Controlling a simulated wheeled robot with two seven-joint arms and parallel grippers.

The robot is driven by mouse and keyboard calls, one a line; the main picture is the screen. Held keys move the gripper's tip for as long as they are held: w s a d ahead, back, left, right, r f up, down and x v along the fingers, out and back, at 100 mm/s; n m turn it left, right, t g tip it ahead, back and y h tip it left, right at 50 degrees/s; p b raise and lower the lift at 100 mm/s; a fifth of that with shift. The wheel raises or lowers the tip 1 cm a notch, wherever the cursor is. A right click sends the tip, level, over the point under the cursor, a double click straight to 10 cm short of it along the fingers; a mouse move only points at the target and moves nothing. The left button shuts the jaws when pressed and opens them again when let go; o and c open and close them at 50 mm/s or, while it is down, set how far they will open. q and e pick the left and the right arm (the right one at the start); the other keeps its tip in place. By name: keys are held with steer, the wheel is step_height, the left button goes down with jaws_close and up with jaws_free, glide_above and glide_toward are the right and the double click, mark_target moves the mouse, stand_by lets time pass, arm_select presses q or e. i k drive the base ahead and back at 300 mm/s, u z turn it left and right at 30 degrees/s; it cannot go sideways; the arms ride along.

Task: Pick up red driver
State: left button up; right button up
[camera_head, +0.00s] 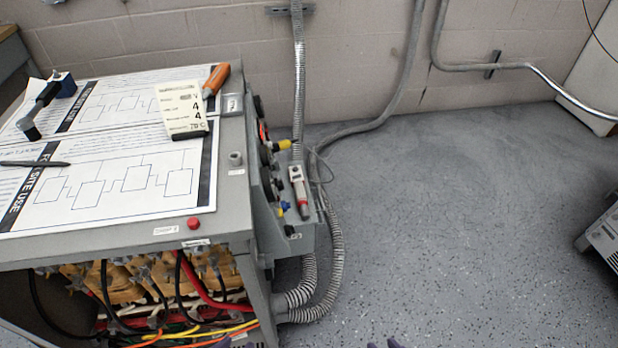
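A screwdriver with an orange-red handle (216,79) lies at the back right of the grey cabinet top, by the wall. Its shaft is hidden behind a cream tester card (182,109). A second hand tool, grey with a red band (301,194), stands in the small side tray on the cabinet's right. Only small dark purple tips, seemingly of my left gripper (385,344), show at the bottom edge, right of the cabinet and well away from both tools. Whether they are open or shut is unclear. My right gripper cannot be made out.
The cabinet top (226,200) holds printed sheets (110,190), a dark pen (35,163) and a black-handled tool (45,100). A red button (193,223) is on its front edge. Flexible conduits (333,255) run beside it.

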mark_target(299, 183)
steer(key=z, duration=1.3)
steer(key=i, duration=3.15)
steer(key=u, duration=3.15)
